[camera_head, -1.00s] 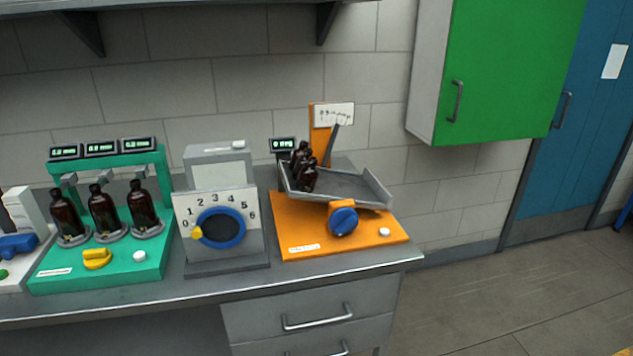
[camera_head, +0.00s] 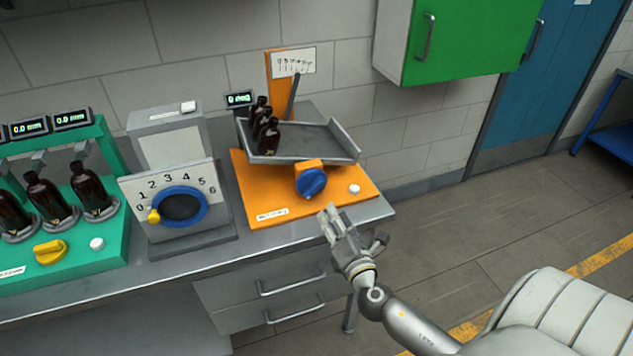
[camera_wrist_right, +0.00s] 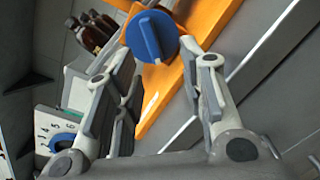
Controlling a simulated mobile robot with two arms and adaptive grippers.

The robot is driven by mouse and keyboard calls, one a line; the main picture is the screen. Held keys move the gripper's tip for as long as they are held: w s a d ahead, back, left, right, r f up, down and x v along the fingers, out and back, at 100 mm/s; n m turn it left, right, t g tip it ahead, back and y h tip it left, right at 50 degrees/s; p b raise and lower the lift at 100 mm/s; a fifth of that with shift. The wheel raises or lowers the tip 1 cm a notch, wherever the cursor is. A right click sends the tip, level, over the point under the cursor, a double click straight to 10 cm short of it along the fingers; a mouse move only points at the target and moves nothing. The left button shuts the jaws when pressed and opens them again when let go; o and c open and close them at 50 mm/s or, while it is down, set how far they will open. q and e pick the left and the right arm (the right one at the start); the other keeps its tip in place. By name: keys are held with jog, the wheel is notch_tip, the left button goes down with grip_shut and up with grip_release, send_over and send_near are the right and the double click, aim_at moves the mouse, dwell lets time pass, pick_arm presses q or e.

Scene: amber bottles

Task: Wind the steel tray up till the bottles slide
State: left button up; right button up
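The steel tray (camera_head: 315,143) sits on an orange base (camera_head: 352,200) on the bench, with several dark amber bottles (camera_head: 266,134) standing at its left end. A small display (camera_head: 239,98) behind it seems to read 0 deg. A blue knob (camera_head: 310,182) is on the front of the base; it also shows in the right wrist view (camera_wrist_right: 152,36). My right gripper (camera_head: 331,212) is in front of the base's front edge, below and right of the knob. In the right wrist view its fingers (camera_wrist_right: 165,100) are spread, with nothing between them; the knob is beyond them. My left gripper is not in view.
A grey device with a numbered blue dial (camera_head: 180,207) stands left of the orange base. Further left is a green stand (camera_head: 110,235) with amber bottles and a yellow knob (camera_head: 50,252). A green wall cabinet (camera_head: 465,40) hangs at upper right. The floor right of the bench is clear.

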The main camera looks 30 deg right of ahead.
aim_at(317, 189)
jog(key=shift+n+y, duration=0.5)
jog(key=shift+n, duration=0.2)
jog(key=x, duration=0.3)
jog(key=p+x, duration=0.1)
jog(key=x, duration=0.2)
jog(key=r+x, duration=0.1)
jog(key=x, duration=0.2)
jog(key=shift+w+a+p, duration=0.2)
jog(key=shift+w+p, duration=0.05)
jog(key=shift+p, duration=0.15)
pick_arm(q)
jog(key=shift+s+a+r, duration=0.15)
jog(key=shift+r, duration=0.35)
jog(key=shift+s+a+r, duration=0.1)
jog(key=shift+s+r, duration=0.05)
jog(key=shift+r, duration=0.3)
pick_arm(e)
jog(key=shift+w+d, duration=0.2)
jog(key=shift+w, duration=0.45)
grip_shut()
